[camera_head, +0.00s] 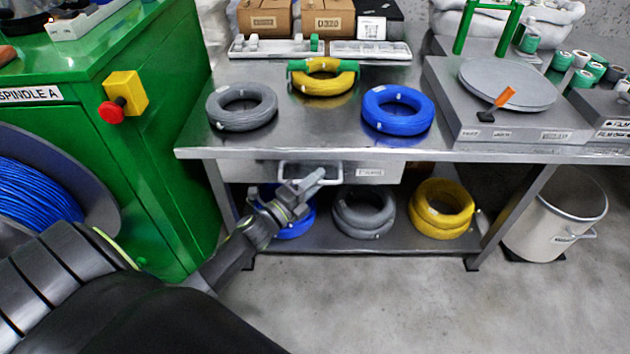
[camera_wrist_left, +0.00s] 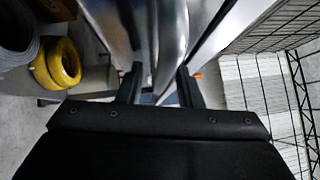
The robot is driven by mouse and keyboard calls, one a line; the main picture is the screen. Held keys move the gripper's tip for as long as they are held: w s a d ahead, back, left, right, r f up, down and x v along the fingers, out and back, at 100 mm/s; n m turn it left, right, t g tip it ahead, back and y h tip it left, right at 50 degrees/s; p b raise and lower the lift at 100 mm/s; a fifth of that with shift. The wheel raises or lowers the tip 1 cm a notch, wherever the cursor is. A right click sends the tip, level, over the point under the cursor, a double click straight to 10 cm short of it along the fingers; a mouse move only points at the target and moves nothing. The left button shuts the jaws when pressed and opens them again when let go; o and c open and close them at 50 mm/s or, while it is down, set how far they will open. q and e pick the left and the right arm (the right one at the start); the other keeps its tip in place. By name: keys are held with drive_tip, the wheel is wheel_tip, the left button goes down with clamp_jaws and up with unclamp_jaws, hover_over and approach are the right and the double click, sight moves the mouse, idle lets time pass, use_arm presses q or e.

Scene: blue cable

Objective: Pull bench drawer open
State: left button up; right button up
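The bench drawer (camera_head: 345,172) is under the steel bench top, with a label at its right. It looks shut or nearly so. Its pale bar handle (camera_head: 284,172) shows in the head view, its lower part partly covered by my left gripper (camera_head: 312,185). My left gripper reaches up to the handle from the lower left. In the left wrist view the two dark fingers (camera_wrist_left: 159,82) stand apart, with shiny metal surfaces beyond and between them. I cannot tell whether the fingers touch the handle. My right gripper is not in view.
The bench top (camera_head: 320,125) holds grey, yellow and blue cable coils. More coils lie on the lower shelf (camera_head: 390,239) below the drawer. A green machine (camera_head: 155,190) stands close at left, and a white bin (camera_head: 555,220) at right. The floor in front is clear.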

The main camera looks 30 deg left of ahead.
use_arm(q)
drive_tip(key=shift+c, duration=0.3)
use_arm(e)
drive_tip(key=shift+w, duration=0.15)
use_arm(q)
clamp_jaws()
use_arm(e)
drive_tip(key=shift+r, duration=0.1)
use_arm(q)
drive_tip(key=shift+s, duration=0.1)
